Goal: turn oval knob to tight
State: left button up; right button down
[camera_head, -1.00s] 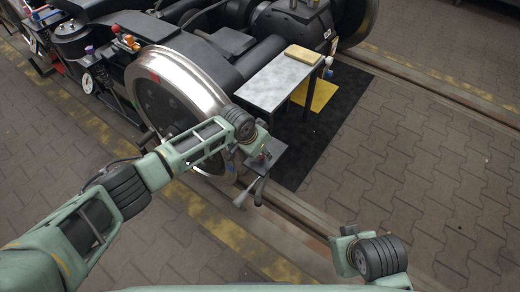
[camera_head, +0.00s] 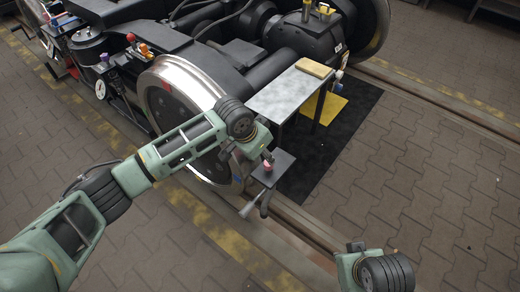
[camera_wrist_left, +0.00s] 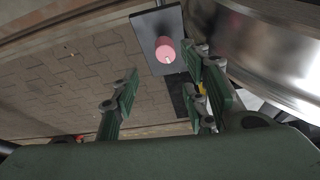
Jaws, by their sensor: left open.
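A small pink-red knob (camera_head: 268,163) stands on a dark grey plate (camera_head: 285,160) beside the bogie wheel. I cannot tell whether it is the oval knob. In the left wrist view, the knob (camera_wrist_left: 165,50) looks like a short rounded cylinder on its plate (camera_wrist_left: 146,27). My left gripper (camera_head: 256,147) is close to the plate's near-left side. In its wrist view the fingers (camera_wrist_left: 162,92) are open and empty, with the knob beyond them and apart from them. My right gripper (camera_head: 372,272) is only partly in view at the bottom, its fingers unclear. Any tight mark is unreadable.
The steel wheel (camera_head: 160,78) stands left of the plate, near my left arm. Behind is a grey table (camera_head: 285,92) with a tan block (camera_head: 315,68). Grey levers (camera_head: 250,207) stick out below the plate. The paved floor (camera_head: 430,180) at right is clear.

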pick_arm(q)
jog(key=shift+v, duration=1.5)
jog(key=shift+f, duration=0.1)
